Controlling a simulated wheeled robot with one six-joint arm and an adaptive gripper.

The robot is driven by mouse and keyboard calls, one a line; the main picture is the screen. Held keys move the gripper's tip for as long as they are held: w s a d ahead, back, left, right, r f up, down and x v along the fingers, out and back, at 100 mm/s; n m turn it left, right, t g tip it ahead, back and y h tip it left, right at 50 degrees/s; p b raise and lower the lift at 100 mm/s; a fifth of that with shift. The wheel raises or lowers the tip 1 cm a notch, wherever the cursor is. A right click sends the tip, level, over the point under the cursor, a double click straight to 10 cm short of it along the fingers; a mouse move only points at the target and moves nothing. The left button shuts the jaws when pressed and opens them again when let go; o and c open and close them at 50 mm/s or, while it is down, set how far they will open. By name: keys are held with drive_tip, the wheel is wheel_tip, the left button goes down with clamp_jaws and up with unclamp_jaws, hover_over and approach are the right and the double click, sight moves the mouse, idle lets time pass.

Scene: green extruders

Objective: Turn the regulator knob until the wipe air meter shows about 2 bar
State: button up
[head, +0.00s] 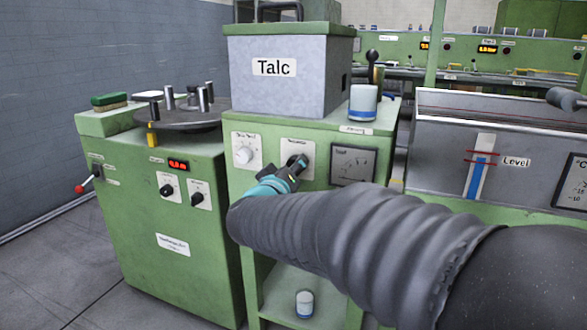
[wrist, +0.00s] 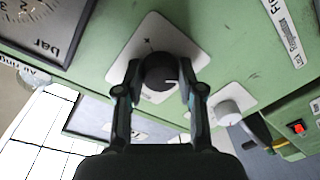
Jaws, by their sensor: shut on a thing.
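The black regulator knob (wrist: 160,72) sits on a white square plate on the green cabinet front, with a pale mark on its face. My gripper (wrist: 160,85) has a finger on each side of the knob and is shut on it. In the head view my gripper (head: 296,168) reaches the regulator plate (head: 305,149) and mostly hides the knob. The square gauge (head: 353,165) is to the right of the plate; its needle is too small to read. In the wrist view the gauge (wrist: 40,30) is upside down, marked bar, cut off at the upper left.
A white knob (head: 244,154) on its own plate is left of the regulator. The grey Talc box (head: 285,95) and a white-blue jar (head: 363,104) stand on top of the cabinet. Another green cabinet (head: 180,255) stands to the left.

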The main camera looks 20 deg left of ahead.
drive_tip(key=shift+m, duration=0.4)
drive_tip(key=m+b, duration=0.2)
drive_tip(key=m, duration=0.6)
drive_tip(key=m+h+b, duration=0.1)
drive_tip(key=m+b, duration=0.1)
drive_tip(key=m, duration=0.6)
drive_tip(key=m+h+b, duration=0.1)
drive_tip(key=m+b, duration=0.1)
drive_tip(key=m, duration=0.6)
drive_tip(key=shift+a+f+t, duration=0.1)
drive_tip(key=shift+a+t, duration=0.2)
drive_tip(key=o, duration=1.1)
drive_tip(key=shift+o, duration=0.2)
drive_tip(key=s+a, duration=0.1)
drive_tip(key=s, duration=1.1)
drive_tip(key=shift+a+f, duration=0.2)
drive_tip(key=shift+f, duration=0.15)
